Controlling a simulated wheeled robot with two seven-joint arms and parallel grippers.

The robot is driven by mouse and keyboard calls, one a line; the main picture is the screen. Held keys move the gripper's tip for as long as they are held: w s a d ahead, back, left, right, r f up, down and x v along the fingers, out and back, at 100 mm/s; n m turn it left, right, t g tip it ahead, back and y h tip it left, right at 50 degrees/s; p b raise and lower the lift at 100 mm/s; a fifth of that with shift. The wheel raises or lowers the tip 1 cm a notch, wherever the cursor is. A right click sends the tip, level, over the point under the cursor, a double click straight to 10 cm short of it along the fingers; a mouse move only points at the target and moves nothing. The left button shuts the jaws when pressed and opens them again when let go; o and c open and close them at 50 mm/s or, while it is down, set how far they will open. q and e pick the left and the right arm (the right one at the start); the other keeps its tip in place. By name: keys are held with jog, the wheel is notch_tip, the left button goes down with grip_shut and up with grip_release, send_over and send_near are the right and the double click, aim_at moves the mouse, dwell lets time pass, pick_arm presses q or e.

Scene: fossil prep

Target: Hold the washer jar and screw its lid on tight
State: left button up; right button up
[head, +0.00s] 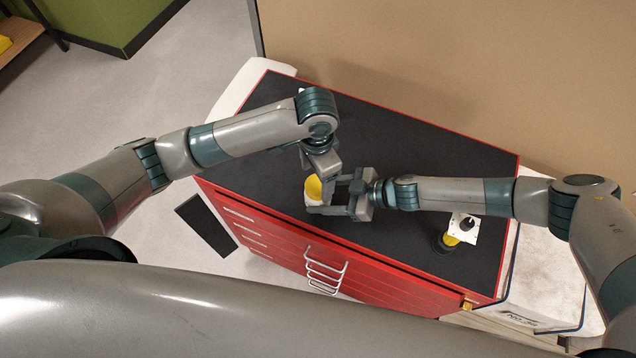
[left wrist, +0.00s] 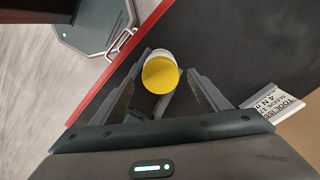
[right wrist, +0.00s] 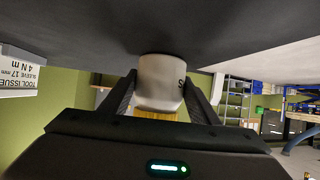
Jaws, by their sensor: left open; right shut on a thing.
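The washer jar (head: 311,199) is a small white jar standing on the black mat near the front edge of the red cabinet. Its yellow lid (head: 314,187) sits on top; how tight it is cannot be told. My right gripper (right wrist: 160,90) is shut on the jar's white body from the side, with the lid clear of its fingers. My left gripper (head: 322,173) is over the jar, pointing down. In the left wrist view it is open (left wrist: 168,80), with the lid (left wrist: 160,75) between its fingers and no clear contact.
The black mat (head: 400,150) covers the red cabinet (head: 350,280) and is mostly free behind the grippers. A white plate with a dark knob (head: 465,225) stands under my right arm, near a yellow and black item (head: 445,241). A white tool-issue card (left wrist: 272,108) stands on the mat.

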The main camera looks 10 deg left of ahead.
aim_at(317, 184)
pick_arm(q)
jog(key=shift+f, duration=1.6)
jog(key=shift+c, duration=0.6)
grip_shut()
jog(key=m, duration=0.5)
jog(key=shift+w+m, duration=0.1)
jog(key=shift+m, duration=0.3)
jog(key=m, duration=0.5)
jog(key=shift+w+a, duration=0.1)
jog(key=shift+o, duration=1.1)
grip_release()
jog(key=shift+m, duration=0.4)
